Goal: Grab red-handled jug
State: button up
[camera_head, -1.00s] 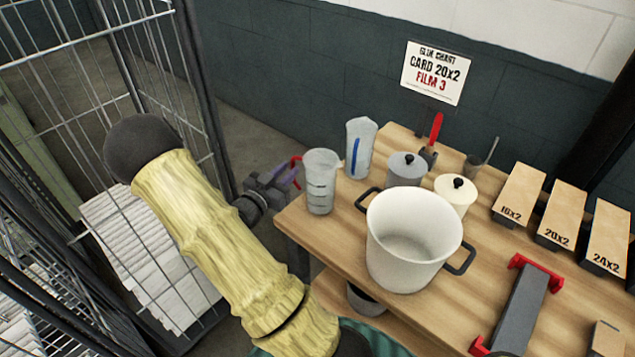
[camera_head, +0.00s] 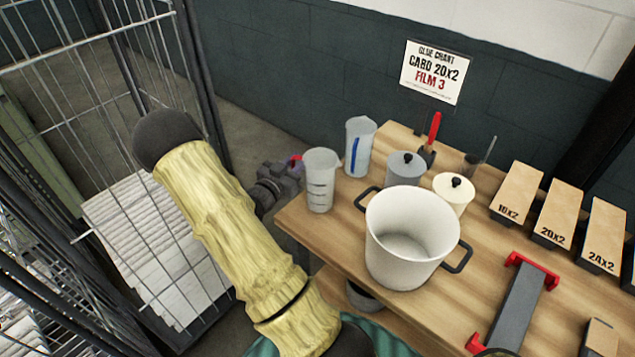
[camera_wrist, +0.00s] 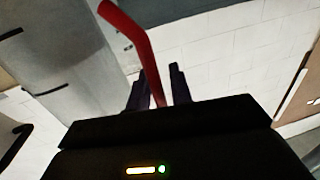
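The red-handled jug (camera_head: 321,182) is a translucent measuring jug standing upright at the left corner of the wooden table. Its red handle (camera_head: 296,160) faces left, towards my gripper (camera_head: 289,175). In the wrist view, the red handle (camera_wrist: 146,58) runs down between the two dark fingers of my gripper (camera_wrist: 158,88), and the jug's grey body (camera_wrist: 65,60) fills the left side. The fingers stand apart with the handle between them; a small gap shows on the right finger's side. The handle's lower end is hidden behind the gripper body.
A jug with a blue handle (camera_head: 360,147) stands just behind. A large white pot (camera_head: 405,245), a grey lidded pot (camera_head: 405,170) and a cream lidded pot (camera_head: 454,194) stand to the right. A wire cage (camera_head: 100,60) is left of my arm.

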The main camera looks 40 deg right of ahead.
jog(key=shift+d, duration=0.1)
jog(key=shift+s, duration=0.1)
grip_shut()
jog(key=shift+r, duration=0.25)
notch_tip(320, 180, up, 10)
jog(key=shift+f, duration=0.2)
dwell(0.9)
dwell(0.6)
